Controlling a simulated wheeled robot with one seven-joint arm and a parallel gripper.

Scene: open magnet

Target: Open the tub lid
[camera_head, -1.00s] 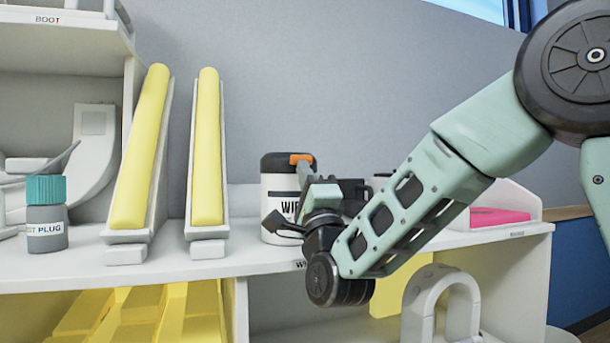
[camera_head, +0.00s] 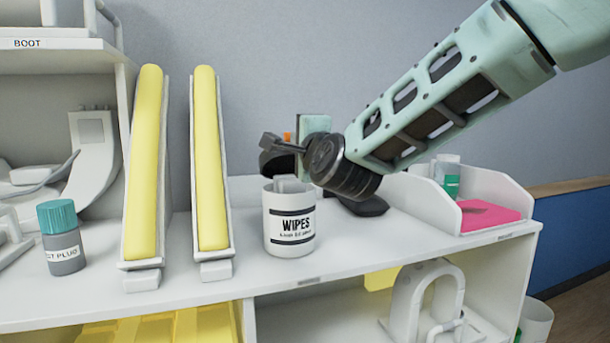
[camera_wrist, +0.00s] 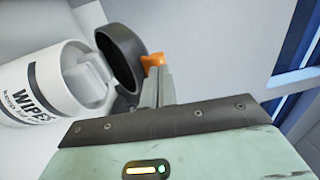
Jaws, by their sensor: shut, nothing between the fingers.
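The white wipes tub (camera_head: 289,232) stands upright on the shelf, its top open and pale wipes showing in the mouth. It also shows in the wrist view (camera_wrist: 40,88). Its black lid (camera_wrist: 122,58) is swung up on edge at the tub's far side; in the head view the lid (camera_head: 272,164) is partly hidden by my gripper. My gripper (camera_head: 287,137) is just behind and above the tub, shut and empty. In the wrist view its orange-tipped fingers (camera_wrist: 153,64) are close beside the lid's outer face; I cannot tell whether they touch.
Two yellow-padded upright holders (camera_head: 210,160) stand left of the tub. A teal-capped bottle (camera_head: 61,238) is farther left. A white tray (camera_head: 490,186) with a pink pad is at right. A dark object (camera_head: 370,206) sits behind my gripper. The shelf front beside the tub is clear.

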